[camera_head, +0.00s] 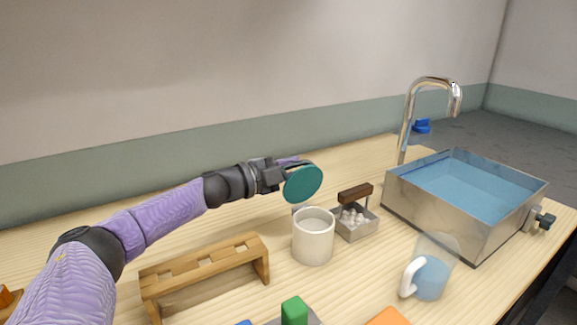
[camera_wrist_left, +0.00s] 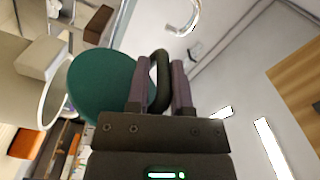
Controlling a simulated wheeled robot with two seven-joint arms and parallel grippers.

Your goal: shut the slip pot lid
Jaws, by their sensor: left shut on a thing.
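The slip pot (camera_head: 313,240) is a white cylinder standing upright on the table, its mouth uncovered. Its round teal lid (camera_head: 303,183) is tilted up steeply above the pot's back rim; a small pale piece at that rim looks like a hinge. My left gripper (camera_head: 283,172) is behind the lid, shut on its handle. In the left wrist view, the dark looped handle (camera_wrist_left: 160,62) is between the fingers, with the lid (camera_wrist_left: 98,80) beside it and the pot (camera_wrist_left: 28,88) at the left. My right gripper is not in view.
A wooden rack (camera_head: 205,268) stands left of the pot. A grey box of white pieces (camera_head: 357,228) sits close on its right. A glass mug (camera_head: 428,280), a water-filled metal basin (camera_head: 455,235) and a tap (camera_head: 405,125) are farther right. A green block (camera_head: 294,311) is in front.

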